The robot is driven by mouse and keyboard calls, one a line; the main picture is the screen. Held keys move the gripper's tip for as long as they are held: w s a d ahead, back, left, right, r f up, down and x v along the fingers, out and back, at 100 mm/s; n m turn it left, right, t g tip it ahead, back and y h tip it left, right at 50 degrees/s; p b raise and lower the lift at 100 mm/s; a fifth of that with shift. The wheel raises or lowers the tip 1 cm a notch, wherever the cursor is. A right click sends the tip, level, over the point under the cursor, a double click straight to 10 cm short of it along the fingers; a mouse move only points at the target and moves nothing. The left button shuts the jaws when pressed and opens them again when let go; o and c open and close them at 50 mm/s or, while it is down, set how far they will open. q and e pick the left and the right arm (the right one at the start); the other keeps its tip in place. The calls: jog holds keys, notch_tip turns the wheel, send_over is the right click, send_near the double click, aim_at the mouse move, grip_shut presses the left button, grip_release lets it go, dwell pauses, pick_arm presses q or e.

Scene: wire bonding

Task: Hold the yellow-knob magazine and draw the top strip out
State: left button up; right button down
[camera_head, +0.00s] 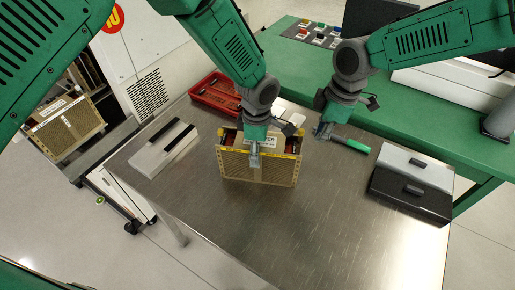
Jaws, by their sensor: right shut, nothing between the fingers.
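A tan, perforated magazine (235,168) with yellow along its upper edge stands upright on the metal table. It carries a white label partly hidden by my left gripper. My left gripper (254,158) reaches down over the magazine's front face at its upper edge. Its fingertips overlap the magazine, and I cannot tell whether they grip it. A yellow knob is not clearly visible. My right gripper (322,132) is shut and empty, to the right of the magazine and above the table. The top strip cannot be made out at this size.
A green-handled tool (352,145) lies beside my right gripper. A red tray (215,92) is behind the magazine. A grey block with a black bar (163,148) lies left. A grey-and-black box (411,184) is right. The table's front (330,230) is clear.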

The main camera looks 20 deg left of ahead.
jog(key=c, duration=1.8)
grip_release()
jog(key=shift+c, duration=0.2)
notch_tip(320, 180, up, 5)
jog(key=d+m+y, duration=0.2)
jog(key=m+y, duration=0.2)
jog(key=m, duration=1.4)
jog(key=shift+g, duration=0.3)
jog(key=x, duration=1.2)
jog(key=shift+s+a+r, duration=0.2)
jog(key=shift+a, duration=0.25)
grip_shut()
